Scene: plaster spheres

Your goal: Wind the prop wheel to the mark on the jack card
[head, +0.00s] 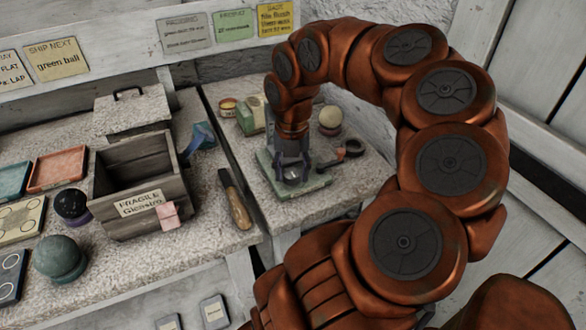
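My gripper (292,172) points down over a green base (318,183) on the right-hand bench. A small pale round part shows at its fingertips; I cannot tell whether the fingers touch or grip it. The prop wheel is not clearly seen; the gripper may hide it. The yellow jack card (275,21) hangs on the rail behind.
A pale ball on a dark stand (330,118) and a small tin (228,106) stand behind the gripper. Left are a wooden-handled tool (236,202), a grey "FRAGILE" crate (138,222) and a dark green ball (60,256). A wall closes the right side.

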